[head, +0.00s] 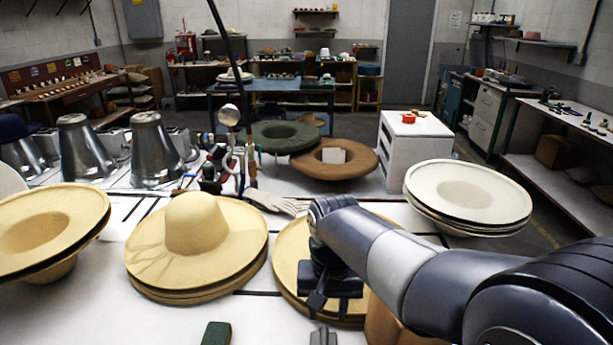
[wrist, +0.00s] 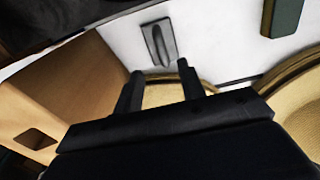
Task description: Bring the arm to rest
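My arm (head: 385,255) reaches in from the lower right over the white table. Beyond the fingertips lies a small grey piece (wrist: 158,43) on the white surface. It also shows at the bottom edge of the head view (head: 323,338).
A tan wooden box (head: 384,325) stands close under my arm. A green block (head: 216,334) lies at the front. A brimmed straw hat (head: 197,232) is left of my gripper, white brims (head: 468,193) right. Metal cones (head: 152,150) stand behind. Bare table shows front left.

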